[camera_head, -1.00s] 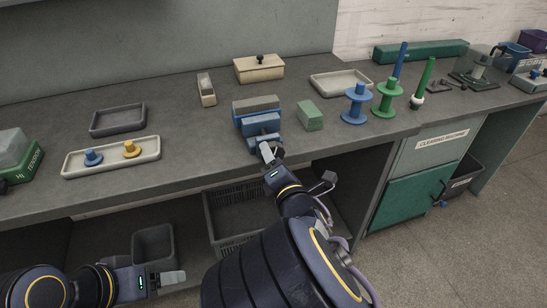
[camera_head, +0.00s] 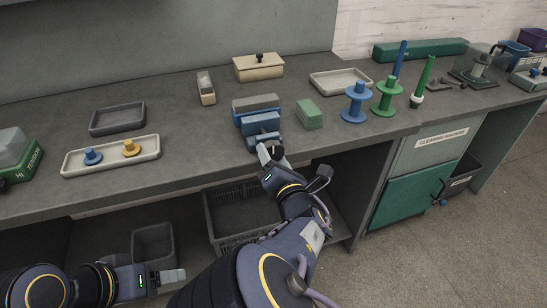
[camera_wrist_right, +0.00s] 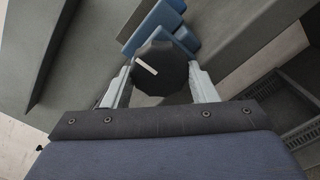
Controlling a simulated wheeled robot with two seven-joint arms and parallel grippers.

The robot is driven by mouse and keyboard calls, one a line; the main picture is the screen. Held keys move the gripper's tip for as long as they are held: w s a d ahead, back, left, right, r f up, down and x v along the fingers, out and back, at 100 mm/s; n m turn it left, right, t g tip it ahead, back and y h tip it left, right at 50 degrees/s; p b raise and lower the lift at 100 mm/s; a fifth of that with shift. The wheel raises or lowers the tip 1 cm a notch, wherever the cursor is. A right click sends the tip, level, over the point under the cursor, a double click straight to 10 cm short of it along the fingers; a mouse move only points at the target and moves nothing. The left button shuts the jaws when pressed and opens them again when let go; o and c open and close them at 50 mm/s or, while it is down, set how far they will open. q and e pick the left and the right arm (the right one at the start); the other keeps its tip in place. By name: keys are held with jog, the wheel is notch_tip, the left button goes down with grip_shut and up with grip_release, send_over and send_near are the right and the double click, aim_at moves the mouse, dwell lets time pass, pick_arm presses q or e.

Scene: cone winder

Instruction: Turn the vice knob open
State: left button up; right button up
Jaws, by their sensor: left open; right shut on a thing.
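The blue vice (camera_head: 257,118) stands at the front edge of the bench, and part of it shows in the right wrist view (camera_wrist_right: 158,22). Its black knob (camera_wrist_right: 160,68) has a white line on its face, tilted down to the right in the right wrist view. My right gripper (camera_head: 270,152) is shut on the knob, with one finger on each side of it (camera_wrist_right: 160,82). In the head view the fingers partly cover the knob. My left gripper (camera_head: 172,281) is open and empty, low at the left, in front of the bench and below its top.
A green block (camera_head: 310,114) stands close to the right of the vice. Blue (camera_head: 355,103) and green (camera_head: 387,97) spools stand further right. A pale tray (camera_head: 110,157) with two small knobbed pieces lies at left. A crate (camera_head: 240,210) sits below the bench.

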jog(key=o, duration=1)
jog(key=v, duration=0.8)
jog(key=shift+w, duration=0.1)
